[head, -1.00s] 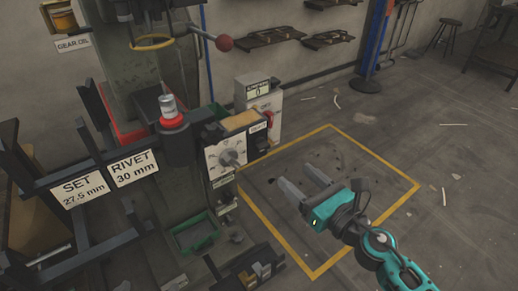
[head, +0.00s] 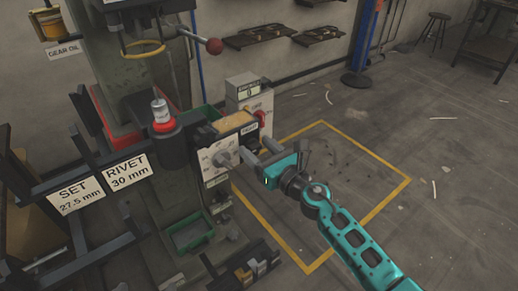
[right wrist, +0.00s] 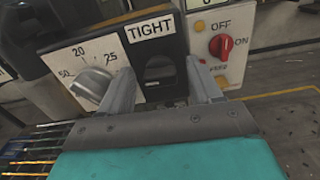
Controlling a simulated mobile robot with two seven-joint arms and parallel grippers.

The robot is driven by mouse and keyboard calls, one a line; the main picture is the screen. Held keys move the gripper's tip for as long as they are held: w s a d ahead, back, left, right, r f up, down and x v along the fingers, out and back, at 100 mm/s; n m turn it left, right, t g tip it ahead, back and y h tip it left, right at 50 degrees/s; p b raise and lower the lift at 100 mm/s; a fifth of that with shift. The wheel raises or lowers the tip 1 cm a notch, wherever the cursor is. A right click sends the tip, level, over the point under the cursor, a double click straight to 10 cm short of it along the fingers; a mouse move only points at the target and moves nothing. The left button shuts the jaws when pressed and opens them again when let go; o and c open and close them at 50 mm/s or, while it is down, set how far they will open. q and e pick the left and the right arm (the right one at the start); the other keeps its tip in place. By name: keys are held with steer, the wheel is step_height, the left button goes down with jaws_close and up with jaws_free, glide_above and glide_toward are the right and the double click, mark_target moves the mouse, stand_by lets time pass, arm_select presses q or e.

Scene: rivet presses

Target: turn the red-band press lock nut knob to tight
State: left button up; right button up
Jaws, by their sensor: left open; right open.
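The press with a red band (head: 163,125) stands at the left in the head view. Its front panel has a white dial with a grey knob (head: 226,158), which also shows at the left in the right wrist view (right wrist: 90,83). Right of the dial is a TIGHT label (right wrist: 151,28). Below the label is a dark, knob-like part (right wrist: 156,72), seen between my fingers; its exact shape and setting are unclear. My right gripper (head: 257,149) is open and empty, its fingers pointing at the panel just right of the dial knob. My left gripper is not in view.
A switch box with a red ON/OFF knob (right wrist: 222,45) stands just right of the panel. Green bins (head: 192,233) and a rack of tools (head: 250,270) are below. The yellow-outlined floor area (head: 370,205) right of the press is clear.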

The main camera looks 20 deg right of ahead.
steer(key=shift+c, duration=0.2)
steer(key=c, duration=1)
